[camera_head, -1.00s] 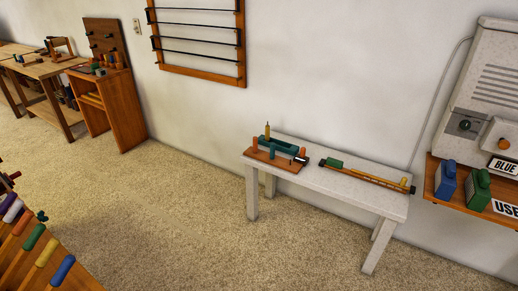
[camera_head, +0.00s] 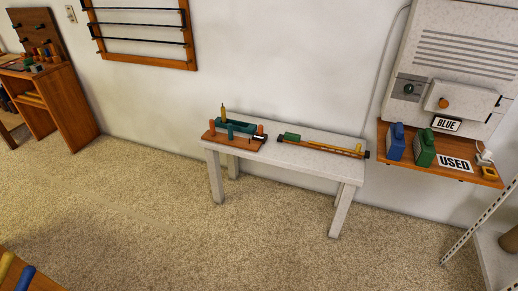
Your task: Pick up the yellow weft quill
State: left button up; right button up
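A white bench (camera_head: 312,143) stands against the wall in the middle. A yellow rounded handle (camera_head: 6,267) also shows at the lower left corner. I cannot tell for certain which yellow piece is the weft quill. Neither of my grippers is in view.
A metal rack (camera_head: 470,241) stands at the lower right. Carpet before the bench is clear.

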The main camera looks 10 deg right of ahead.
aim_at(222, 112)
jog(key=i+z, duration=0.15)
jog(key=i, duration=0.35)
jog(key=i+j+z, duration=0.1)
jog(key=i, duration=0.35)
jog(key=i+j+z, duration=0.15)
jog(key=i, duration=0.35)
